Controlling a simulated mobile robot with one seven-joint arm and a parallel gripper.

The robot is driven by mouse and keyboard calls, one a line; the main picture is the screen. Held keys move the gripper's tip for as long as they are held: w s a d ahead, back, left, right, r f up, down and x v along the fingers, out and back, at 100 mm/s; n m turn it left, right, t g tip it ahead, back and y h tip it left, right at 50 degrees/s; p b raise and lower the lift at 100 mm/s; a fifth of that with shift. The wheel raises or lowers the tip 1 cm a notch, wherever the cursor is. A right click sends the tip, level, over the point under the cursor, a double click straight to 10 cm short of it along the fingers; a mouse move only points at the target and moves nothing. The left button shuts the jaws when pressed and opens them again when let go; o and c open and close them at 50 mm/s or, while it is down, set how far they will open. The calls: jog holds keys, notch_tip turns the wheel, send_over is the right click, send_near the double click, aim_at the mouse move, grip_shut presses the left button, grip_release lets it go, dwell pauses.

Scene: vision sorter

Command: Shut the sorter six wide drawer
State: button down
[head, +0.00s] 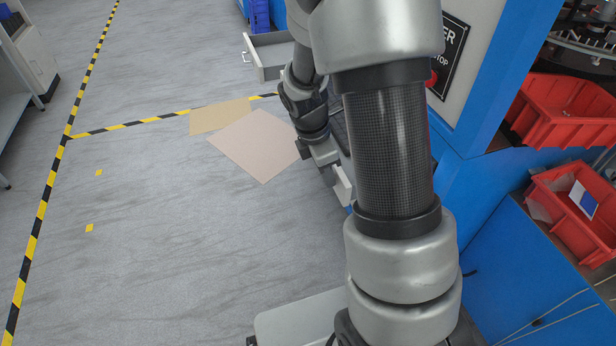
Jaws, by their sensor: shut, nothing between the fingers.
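A wide pale grey drawer (266,68) stands pulled out from the blue machine at the top middle of the head view. Its front panel faces left, and its right part is hidden behind my arm. No number shows on it, so I cannot tell from a label which sorter it belongs to. My gripper (343,186) is below and to the right of the drawer in the picture, pointing down beside the machine's blue side. It is shut and empty, apart from the drawer. My forearm hides part of the gripper and the machine face behind it.
Red bins (571,110) sit on the machine's right side. A sign and a red stop button (431,79) are on its face. Two tan floor mats (256,146) lie left of my gripper. The grey floor (150,230) further left is clear. A blue crate (259,14) stands behind the drawer.

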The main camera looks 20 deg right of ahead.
jog(key=d+p, duration=0.6)
jog(key=d, duration=1.6)
jog(key=shift+d, duration=0.15)
